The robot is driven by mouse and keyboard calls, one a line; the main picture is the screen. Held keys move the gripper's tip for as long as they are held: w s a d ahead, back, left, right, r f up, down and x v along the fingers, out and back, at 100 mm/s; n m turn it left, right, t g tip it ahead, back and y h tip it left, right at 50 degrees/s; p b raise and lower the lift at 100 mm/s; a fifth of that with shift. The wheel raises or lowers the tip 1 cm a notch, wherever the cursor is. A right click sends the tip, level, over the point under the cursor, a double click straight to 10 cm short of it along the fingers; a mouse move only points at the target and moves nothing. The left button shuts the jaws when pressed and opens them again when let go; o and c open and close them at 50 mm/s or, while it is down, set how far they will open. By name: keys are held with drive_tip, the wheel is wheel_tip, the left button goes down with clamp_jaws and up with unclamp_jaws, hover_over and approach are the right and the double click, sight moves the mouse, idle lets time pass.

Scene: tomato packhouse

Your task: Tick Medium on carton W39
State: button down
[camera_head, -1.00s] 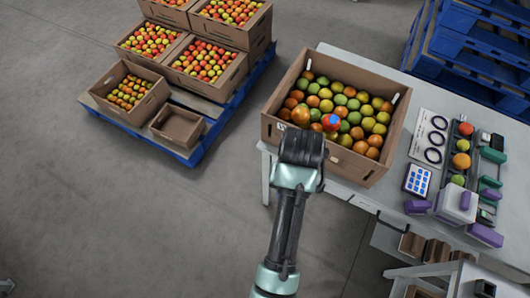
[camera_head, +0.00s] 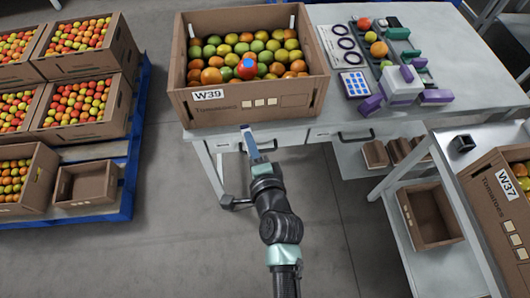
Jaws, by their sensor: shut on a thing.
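Carton W39 (camera_head: 225,115) is an open brown box full of red, orange, yellow and green tomatoes, standing on the table. Its front wall faces me, with a white W39 label (camera_head: 208,95), the word Tomatoes and a row of three pale squares (camera_head: 259,102). No tick shows on the squares, and their small lettering is unreadable. My gripper (camera_head: 258,160) is below and in front of this wall, shut on a slim blue-grey marker (camera_head: 249,141). The marker points up toward the carton, its upper end apparently apart from the wall and below the squares. The fingertips are hard to make out.
Sizing rings (camera_head: 345,43), a blue-keyed pad (camera_head: 354,84) and purple-and-white equipment (camera_head: 402,86) occupy the table's right. Carton W37 (camera_head: 505,205) stands at right. Filled cartons sit on a blue pallet (camera_head: 128,160) at left.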

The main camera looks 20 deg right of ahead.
drive_tip(key=w+d+m+t+h, duration=0.1)
drive_tip(key=w+d+h, duration=0.1)
drive_tip(key=w+d, duration=0.2)
drive_tip(key=shift+w+d+f+m+h, duration=0.2)
drive_tip(key=shift+d+m+h, duration=0.1)
drive_tip(key=shift+d+m, duration=0.1)
idle(0.4)
drive_tip(key=shift+w+p, duration=0.35)
drive_tip(key=shift+p, duration=0.1)
idle(1.3)
drive_tip(key=shift+s+d+r, duration=0.1)
drive_tip(key=shift+d+r, duration=0.3)
drive_tip(key=shift+d, duration=0.05)
idle(0.4)
drive_tip(key=f+b+v, duration=0.1)
drive_tip(key=v, duration=0.5)
drive_tip(key=shift+a, duration=0.1)
idle(0.6)
